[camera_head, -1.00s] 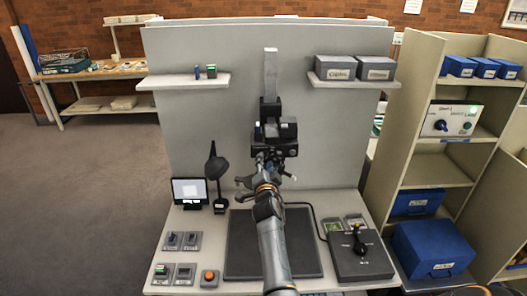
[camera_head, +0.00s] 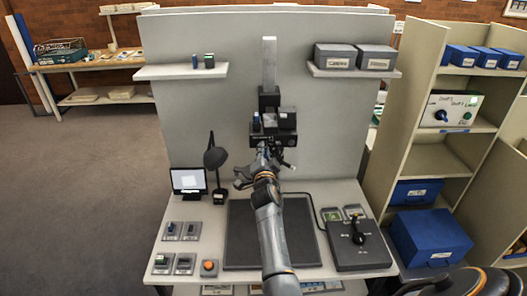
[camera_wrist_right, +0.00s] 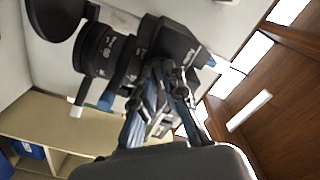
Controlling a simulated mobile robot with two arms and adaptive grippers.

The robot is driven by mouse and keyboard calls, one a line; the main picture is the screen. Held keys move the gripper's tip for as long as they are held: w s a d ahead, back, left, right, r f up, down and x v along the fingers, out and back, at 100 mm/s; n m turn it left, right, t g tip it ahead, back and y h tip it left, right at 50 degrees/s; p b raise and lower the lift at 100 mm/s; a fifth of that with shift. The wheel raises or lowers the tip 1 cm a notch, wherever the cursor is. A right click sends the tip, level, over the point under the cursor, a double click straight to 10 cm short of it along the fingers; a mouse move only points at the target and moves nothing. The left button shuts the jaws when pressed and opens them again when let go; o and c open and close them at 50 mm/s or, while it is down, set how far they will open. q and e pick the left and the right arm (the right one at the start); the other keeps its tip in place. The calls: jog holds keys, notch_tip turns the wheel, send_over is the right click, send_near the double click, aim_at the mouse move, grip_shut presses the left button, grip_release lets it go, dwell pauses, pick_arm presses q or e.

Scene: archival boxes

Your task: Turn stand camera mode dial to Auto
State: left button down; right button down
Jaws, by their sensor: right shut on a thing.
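The stand camera (camera_head: 287,117) is black and mounted on a grey column in front of the grey panel. In the right wrist view its body (camera_wrist_right: 178,42) and lens (camera_wrist_right: 97,50) appear close up and tilted. My right gripper (camera_head: 266,148) reaches up to the camera's underside in the head view. In the right wrist view my right gripper (camera_wrist_right: 168,70) has its fingers closed together against the camera body. The mode dial is hidden between the fingertips, and its setting cannot be read. My left gripper is not in view.
Below lies a dark mat (camera_head: 240,235) on the bench. A monitor (camera_head: 188,181), a black lamp (camera_head: 214,160) and small switch boxes stand left. A dark box with a lever (camera_head: 358,245) stands right. Grey boxes sit on the right wall shelf (camera_head: 345,73). Shelving (camera_head: 405,130) stands farther right.

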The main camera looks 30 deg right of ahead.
jog(key=n+b, duration=0.1)
jog(key=n, duration=0.5)
jog(key=n+b, duration=0.2)
jog(key=n, duration=0.5)
jog(key=r+n+b, duration=0.1)
jog(key=n, duration=0.5)
jog(key=shift+d+n+b, duration=0.15)
jog(key=shift+n+b, duration=0.15)
jog(key=shift+n, duration=0.1)
jog(key=shift+f, duration=0.1)
dwell(0.4)
jog(key=c, duration=1.4)
grip_release()
jog(key=v, duration=1.1)
jog(key=shift+s+a+f, duration=0.2)
jog(key=shift+s+f, duration=0.1)
jog(key=shift+f, duration=0.05)
